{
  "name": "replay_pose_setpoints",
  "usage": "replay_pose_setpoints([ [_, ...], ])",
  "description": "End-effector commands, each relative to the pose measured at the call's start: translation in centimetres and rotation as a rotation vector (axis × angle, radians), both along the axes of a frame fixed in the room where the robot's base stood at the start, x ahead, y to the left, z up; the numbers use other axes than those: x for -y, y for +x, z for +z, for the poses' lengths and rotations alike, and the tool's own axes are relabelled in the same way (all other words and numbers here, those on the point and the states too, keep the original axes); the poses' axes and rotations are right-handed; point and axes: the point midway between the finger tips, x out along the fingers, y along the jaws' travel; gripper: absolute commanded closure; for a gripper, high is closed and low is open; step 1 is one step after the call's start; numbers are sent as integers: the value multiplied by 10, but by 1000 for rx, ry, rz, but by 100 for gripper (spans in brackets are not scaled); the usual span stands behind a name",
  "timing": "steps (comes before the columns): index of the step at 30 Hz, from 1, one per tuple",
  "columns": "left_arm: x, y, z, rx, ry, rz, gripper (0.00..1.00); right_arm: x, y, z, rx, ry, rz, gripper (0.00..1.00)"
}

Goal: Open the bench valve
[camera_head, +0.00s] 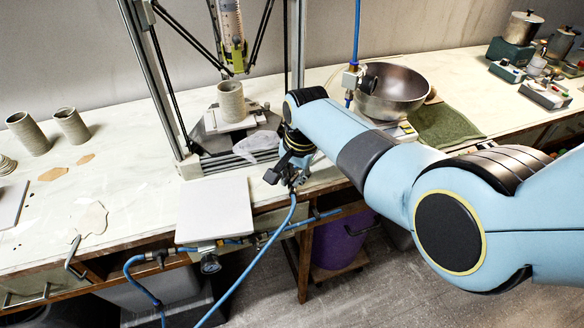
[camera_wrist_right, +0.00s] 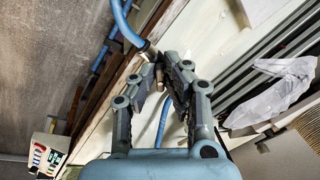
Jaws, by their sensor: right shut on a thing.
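The bench valve (camera_wrist_right: 151,52) sits at the front edge of the bench, with a blue hose (camera_wrist_right: 124,20) running into its metal fitting. My right gripper (camera_head: 287,180) is at the bench edge in the head view, at the upper end of the same hose (camera_head: 264,248). In the right wrist view, my right gripper (camera_wrist_right: 163,72) is shut on the valve, its two fingers close around the small fitting. The fingers hide much of the valve, so its handle angle cannot be told. My left gripper is not in view.
A clay printer frame (camera_head: 161,85) with a printed pot (camera_head: 231,101) stands behind my gripper. A pale board (camera_head: 214,210) lies to the left. A metal bowl (camera_head: 392,92) and a green cloth (camera_head: 441,125) are to the right. A purple bin (camera_head: 338,243) stands below.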

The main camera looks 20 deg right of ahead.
Motion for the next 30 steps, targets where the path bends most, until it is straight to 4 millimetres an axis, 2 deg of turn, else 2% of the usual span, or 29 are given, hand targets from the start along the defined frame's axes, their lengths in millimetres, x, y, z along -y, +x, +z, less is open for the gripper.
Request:
replay_pose_setpoints([
  [4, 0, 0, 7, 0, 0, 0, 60, 1, -1, 1, 31, -6, 133, 100],
  [15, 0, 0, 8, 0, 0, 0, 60, 5, -3, -1, 95, -23, 422, 100],
  [30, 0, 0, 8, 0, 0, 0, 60, 6, -4, -2, 127, -31, 582, 100],
])
